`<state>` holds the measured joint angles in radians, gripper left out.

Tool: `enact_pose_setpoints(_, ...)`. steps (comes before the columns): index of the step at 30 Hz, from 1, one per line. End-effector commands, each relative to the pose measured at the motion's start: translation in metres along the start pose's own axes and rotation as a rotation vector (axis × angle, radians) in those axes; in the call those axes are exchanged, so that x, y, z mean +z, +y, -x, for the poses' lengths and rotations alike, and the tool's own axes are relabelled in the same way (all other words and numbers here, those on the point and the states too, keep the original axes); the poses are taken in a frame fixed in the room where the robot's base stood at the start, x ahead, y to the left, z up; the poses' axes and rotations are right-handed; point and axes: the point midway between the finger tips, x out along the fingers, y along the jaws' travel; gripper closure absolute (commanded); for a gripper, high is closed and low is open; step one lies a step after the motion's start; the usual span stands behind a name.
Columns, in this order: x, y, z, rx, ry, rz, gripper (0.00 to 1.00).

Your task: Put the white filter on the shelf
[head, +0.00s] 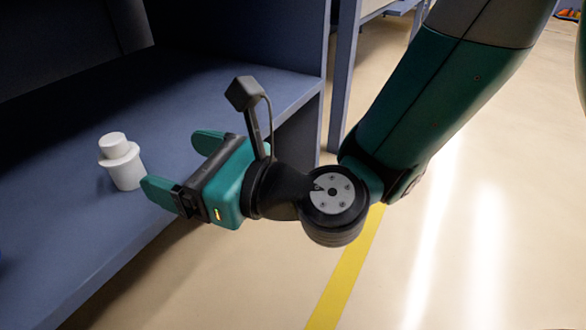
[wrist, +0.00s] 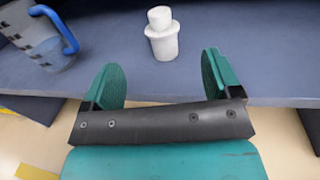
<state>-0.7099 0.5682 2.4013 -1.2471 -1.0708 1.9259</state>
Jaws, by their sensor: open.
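The white filter (head: 123,165) stands upright on the blue-grey shelf (head: 75,108), near its front edge. It has a wide body with a narrower top. My gripper (head: 176,161) is open and empty, with its green fingers pointing toward the filter. In the wrist view the filter (wrist: 162,36) stands beyond the fingertips, roughly between them and apart from both. My gripper (wrist: 165,75) shows there with its fingers spread wide at the shelf's front edge.
A translucent jug with a blue handle (wrist: 40,35) stands on the shelf to the left in the wrist view. A shelf upright (head: 325,75) rises right of the filter. The shelf around the filter is clear. A yellow line (head: 345,275) marks the floor.

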Motion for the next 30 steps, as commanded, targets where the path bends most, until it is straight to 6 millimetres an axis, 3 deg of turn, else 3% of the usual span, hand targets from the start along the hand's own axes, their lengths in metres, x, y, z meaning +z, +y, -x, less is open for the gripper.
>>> enact_pose_setpoints(6, 0.007, 0.002, 0.004, 0.038, 0.008, 0.106, 0.16)
enact_pose_setpoints(8, 0.014, 0.003, 0.01, 0.088, 0.022, 0.249, 0.16)
enact_pose_setpoints(11, 0.022, 0.006, 0.03, 0.223, 0.068, 0.629, 0.16)
enact_pose_setpoints(15, 0.015, 0.0, 0.083, 0.503, 0.178, 1.264, 0.16)
enact_pose_setpoints(18, 0.005, -0.012, 0.133, 0.756, 0.26, 1.635, 0.16)
enact_pose_setpoints(21, -0.004, -0.024, 0.186, 1.029, 0.316, 1.88, 0.16)
enact_pose_setpoints(25, -0.008, -0.031, 0.241, 1.324, 0.331, 2.02, 0.16)
enact_pose_setpoints(27, -0.009, -0.032, 0.261, 1.428, 0.323, 2.046, 0.16)
enact_pose_setpoints(30, -0.009, -0.031, 0.275, 1.508, 0.308, 2.058, 0.16)
